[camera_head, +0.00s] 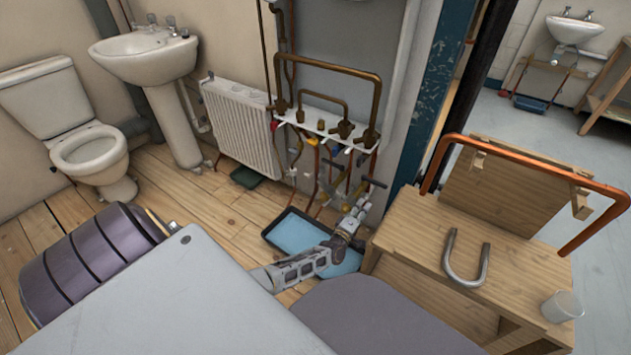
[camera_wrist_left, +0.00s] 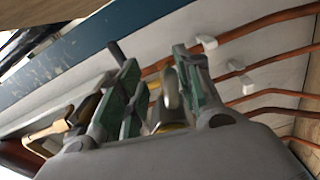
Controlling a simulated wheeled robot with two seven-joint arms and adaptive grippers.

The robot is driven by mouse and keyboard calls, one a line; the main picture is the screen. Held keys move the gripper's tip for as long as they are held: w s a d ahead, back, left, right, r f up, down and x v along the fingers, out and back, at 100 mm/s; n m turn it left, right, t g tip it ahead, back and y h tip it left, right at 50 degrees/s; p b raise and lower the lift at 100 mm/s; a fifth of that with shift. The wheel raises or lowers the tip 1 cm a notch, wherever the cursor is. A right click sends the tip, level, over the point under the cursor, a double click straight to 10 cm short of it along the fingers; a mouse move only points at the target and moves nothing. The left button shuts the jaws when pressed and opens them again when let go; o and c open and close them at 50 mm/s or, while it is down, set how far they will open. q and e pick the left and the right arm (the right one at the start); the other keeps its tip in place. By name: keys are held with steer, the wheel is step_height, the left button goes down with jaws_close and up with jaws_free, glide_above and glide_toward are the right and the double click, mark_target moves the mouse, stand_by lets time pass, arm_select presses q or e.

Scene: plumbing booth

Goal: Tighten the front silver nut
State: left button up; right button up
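My left gripper (camera_head: 359,203) reaches the lower pipework in front of the wall, beside the brass and copper pipes. In the left wrist view its two green-padded fingers (camera_wrist_left: 157,72) stand apart. A rounded silver metal part (camera_wrist_left: 170,88), perhaps the front silver nut, shows in the gap between them, with a brass-coloured piece (camera_wrist_left: 172,127) below it. It looks closer to the right finger; I cannot tell whether either finger touches it. In the head view the nut is too small and too covered by the gripper to make out. My right gripper is not in view.
Copper pipes (camera_wrist_left: 262,107) with white clips run along the wall. A blue tray (camera_head: 296,234) lies on the floor under the pipework. A white radiator (camera_head: 240,128) is left.

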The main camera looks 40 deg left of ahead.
arm_select(q)
step_height(320, 180, up, 2)
steer(key=n, duration=0.4)
steer(key=s+d+p, duration=0.1)
steer(key=s+p, duration=0.4)
steer(key=s, duration=0.9)
steer(key=s+d+f+m+g+h+p, duration=0.1)
steer(key=s+f+m+g+h, duration=0.35)
steer(key=f+m, duration=0.8)
steer(key=s+r+n+g+y+p, duration=0.1)
steer(key=s+r+g+y+p, duration=0.1)
steer(key=s+p, duration=0.9)
steer(key=shift+s+a+r+g+p, duration=0.15)
steer(key=shift+a+r+g+p, duration=0.05)
steer(key=shift+r+g+p, duration=0.8)
stand_by(0.9)
